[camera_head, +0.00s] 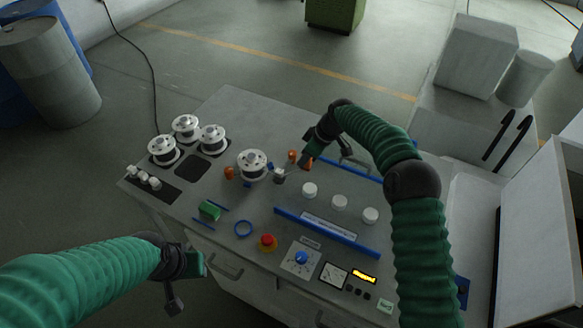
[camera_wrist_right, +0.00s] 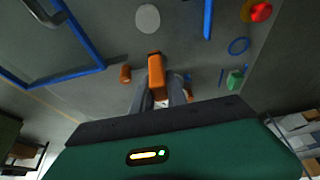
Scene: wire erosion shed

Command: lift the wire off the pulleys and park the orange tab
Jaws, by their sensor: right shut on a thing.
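My right gripper (camera_head: 306,160) is shut on an orange tab (camera_wrist_right: 156,76), low over the grey bench top. In the right wrist view the tab stands between the two fingers (camera_wrist_right: 160,98). Several white round pulleys, such as this one (camera_head: 310,190), stand in a row on the bench, to the right of and nearer than the gripper. One white disc (camera_wrist_right: 148,18) shows in the right wrist view. The wire is too thin to make out surely. My left gripper (camera_head: 186,272) is at the front left, clear of the bench parts; its jaw opening is unclear.
White spools (camera_head: 253,165) stand at the bench's left. Orange pegs (camera_head: 229,173) (camera_wrist_right: 125,74) are near. A blue rail (camera_head: 325,231), blue ring (camera_head: 243,228), green block (camera_head: 209,210) and red button (camera_head: 268,242) lie toward the front. Grey boxes (camera_head: 475,55) stand at right.

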